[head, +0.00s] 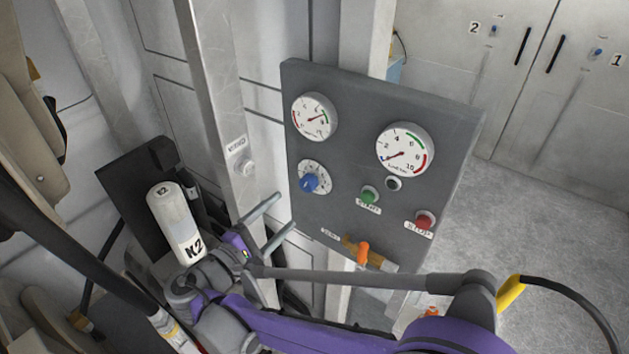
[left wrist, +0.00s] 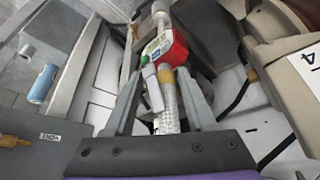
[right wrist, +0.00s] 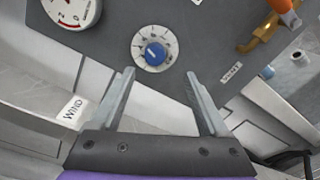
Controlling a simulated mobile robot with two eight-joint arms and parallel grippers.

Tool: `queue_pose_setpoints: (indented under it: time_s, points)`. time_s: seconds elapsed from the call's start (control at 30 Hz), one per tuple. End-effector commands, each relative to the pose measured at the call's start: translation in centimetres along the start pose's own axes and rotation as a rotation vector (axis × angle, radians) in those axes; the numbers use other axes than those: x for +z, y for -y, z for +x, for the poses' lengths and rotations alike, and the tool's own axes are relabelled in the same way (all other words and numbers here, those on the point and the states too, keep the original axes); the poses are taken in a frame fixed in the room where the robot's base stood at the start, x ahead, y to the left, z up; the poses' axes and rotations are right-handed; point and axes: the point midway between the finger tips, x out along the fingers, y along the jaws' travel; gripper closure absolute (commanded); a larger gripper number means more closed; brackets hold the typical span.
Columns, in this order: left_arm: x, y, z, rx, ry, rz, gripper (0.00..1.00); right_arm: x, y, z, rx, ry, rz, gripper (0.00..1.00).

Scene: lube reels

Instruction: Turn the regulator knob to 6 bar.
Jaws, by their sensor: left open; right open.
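The blue regulator knob (head: 309,183) sits on a white scale plate on the dark panel, below the left gauge (head: 314,117). It also shows in the right wrist view (right wrist: 155,53), just beyond my fingertips. My right gripper (head: 283,213) is open and empty, a little below and left of the knob, apart from it. In the right wrist view its two fingers (right wrist: 159,75) stand either side of the knob's line. The knob's exact setting is too small to read. My left gripper (left wrist: 159,74) is open in the left wrist view, away from the panel.
The right gauge (head: 404,150), a green button (head: 370,194), a red button (head: 424,220) and an orange-handled valve (head: 362,252) share the panel. A white N2 bottle (head: 174,222) stands left. A red fitting (left wrist: 170,47) shows beyond my left fingers. Open floor lies right of the panel.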

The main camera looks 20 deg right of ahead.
Motion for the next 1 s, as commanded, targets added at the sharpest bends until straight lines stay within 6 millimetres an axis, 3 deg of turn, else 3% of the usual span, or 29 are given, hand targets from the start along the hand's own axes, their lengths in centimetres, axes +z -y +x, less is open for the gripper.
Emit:
queue_pose_setpoints:
  time_s: [0.17,0.63,1.0]
  points:
    - [0.0,0.0,-0.1,0.0,0.0,0.0,0.44,-0.3,-0.6,0.7,0.031,0.013,-0.005,0.22]
    - [-0.5,0.0,-0.7,0.0,-0.003,0.0,0.44,-0.1,-0.9,8.9,0.028,0.013,-0.004,0.22]
    - [-0.6,0.0,-0.8,0.0,-0.004,0.0,0.44,-0.2,-0.8,10.3,0.028,0.009,-0.003,0.22]
